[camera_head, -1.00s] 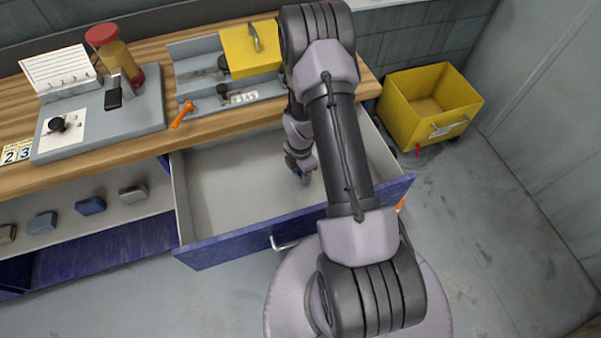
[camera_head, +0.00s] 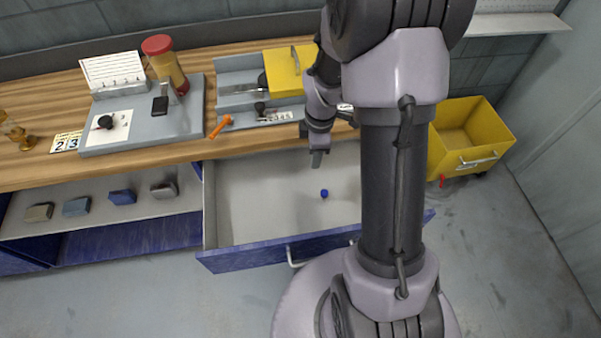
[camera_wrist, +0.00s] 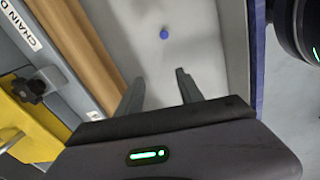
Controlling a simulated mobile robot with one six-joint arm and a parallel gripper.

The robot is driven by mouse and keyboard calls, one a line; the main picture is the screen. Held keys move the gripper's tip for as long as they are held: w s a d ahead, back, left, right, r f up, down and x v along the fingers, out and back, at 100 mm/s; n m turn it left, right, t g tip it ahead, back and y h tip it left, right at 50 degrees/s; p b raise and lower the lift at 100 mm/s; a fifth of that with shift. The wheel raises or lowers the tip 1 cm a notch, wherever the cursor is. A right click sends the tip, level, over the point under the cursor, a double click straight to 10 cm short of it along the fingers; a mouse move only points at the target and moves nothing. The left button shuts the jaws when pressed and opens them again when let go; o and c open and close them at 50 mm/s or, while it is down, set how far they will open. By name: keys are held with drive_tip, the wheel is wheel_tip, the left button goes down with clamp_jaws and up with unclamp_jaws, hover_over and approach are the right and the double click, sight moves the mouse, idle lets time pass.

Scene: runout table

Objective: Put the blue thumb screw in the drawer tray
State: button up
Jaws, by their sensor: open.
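The blue thumb screw (camera_head: 324,193) lies on the grey floor of the pulled-out drawer tray (camera_head: 250,205), right of its middle. It also shows in the wrist view (camera_wrist: 163,34) as a small blue round thing beyond my fingertips. My gripper (camera_head: 317,158) is over the back part of the drawer, above and apart from the screw. In the wrist view its two fingers (camera_wrist: 158,82) stand apart with nothing between them. My arm hides the right part of the drawer.
The wooden bench top (camera_head: 30,175) runs behind and above the drawer. An orange handle (camera_head: 220,126) sticks out at its edge. A yellow bin (camera_head: 470,135) stands on the floor at right. Small blocks lie on the shelf (camera_head: 105,215) at left.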

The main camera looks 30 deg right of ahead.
drive_tip(key=s+a+r+m+t, duration=0.1)
drive_tip(key=s+a+r+m, duration=0.25)
drive_tip(key=r, duration=0.35)
drive_tip(key=s+a+r+m+t, duration=0.1)
drive_tip(key=s+a+r+m, duration=0.3)
drive_tip(key=r, duration=0.3)
drive_tip(key=s+a+r+m+t, duration=0.1)
drive_tip(key=s+a+r+m, duration=0.1)
drive_tip(key=a+r+m, duration=0.4)
drive_tip(key=s+a+r+m+t+y, duration=0.1)
drive_tip(key=s+a+r+m+y, duration=0.1)
drive_tip(key=s, duration=0.5)
wheel_tip(320, 180, up, 2)
drive_tip(key=shift+s+a+r+m+t, duration=0.15)
drive_tip(key=shift+s+a+m+t, duration=0.2)
drive_tip(key=shift+a+m, duration=0.55)
